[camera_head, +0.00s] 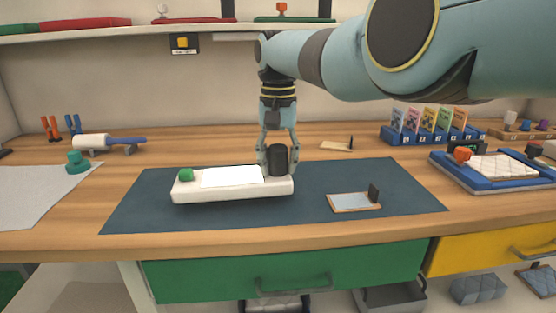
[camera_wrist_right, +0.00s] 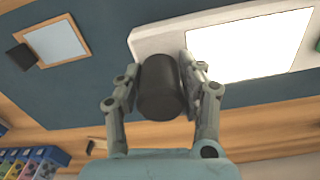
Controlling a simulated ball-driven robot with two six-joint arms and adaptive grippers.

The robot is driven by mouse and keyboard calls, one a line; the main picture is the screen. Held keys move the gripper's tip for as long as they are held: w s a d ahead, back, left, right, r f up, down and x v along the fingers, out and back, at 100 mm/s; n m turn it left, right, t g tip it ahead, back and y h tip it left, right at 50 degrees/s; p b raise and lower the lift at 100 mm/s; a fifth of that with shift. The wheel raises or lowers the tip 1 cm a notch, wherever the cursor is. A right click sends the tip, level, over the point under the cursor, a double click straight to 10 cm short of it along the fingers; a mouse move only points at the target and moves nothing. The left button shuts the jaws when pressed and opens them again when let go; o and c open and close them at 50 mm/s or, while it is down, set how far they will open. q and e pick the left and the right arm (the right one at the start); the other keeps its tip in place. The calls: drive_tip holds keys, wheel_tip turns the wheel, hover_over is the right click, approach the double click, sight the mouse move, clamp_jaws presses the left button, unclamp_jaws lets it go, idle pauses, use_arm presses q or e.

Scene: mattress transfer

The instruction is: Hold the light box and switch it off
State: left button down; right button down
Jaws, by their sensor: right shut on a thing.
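The light box (camera_head: 240,196) is a white slab on the dark blue mat (camera_head: 140,210), with a bright white panel (camera_head: 232,176) on top. A green button (camera_head: 186,175) sits at its left end and a black cylindrical handle (camera_head: 278,160) stands at its right end. My right gripper (camera_head: 276,168) comes down from above with its fingers on both sides of the handle. In the right wrist view the handle (camera_wrist_right: 160,92) is between the two fingers, and the panel (camera_wrist_right: 250,45) is bright white. My left gripper is not in view.
A small framed plate (camera_head: 350,203) with a black grip lies right of the light box. A blue tray (camera_head: 490,172) is at the right, a blue card rack (camera_head: 430,135) behind. A white roller (camera_head: 92,142) lies at the back left. The mat's left front is clear.

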drive_tip(key=shift+f+b, duration=0.7)
drive_tip(key=shift+f, duration=0.45)
idle(1.3)
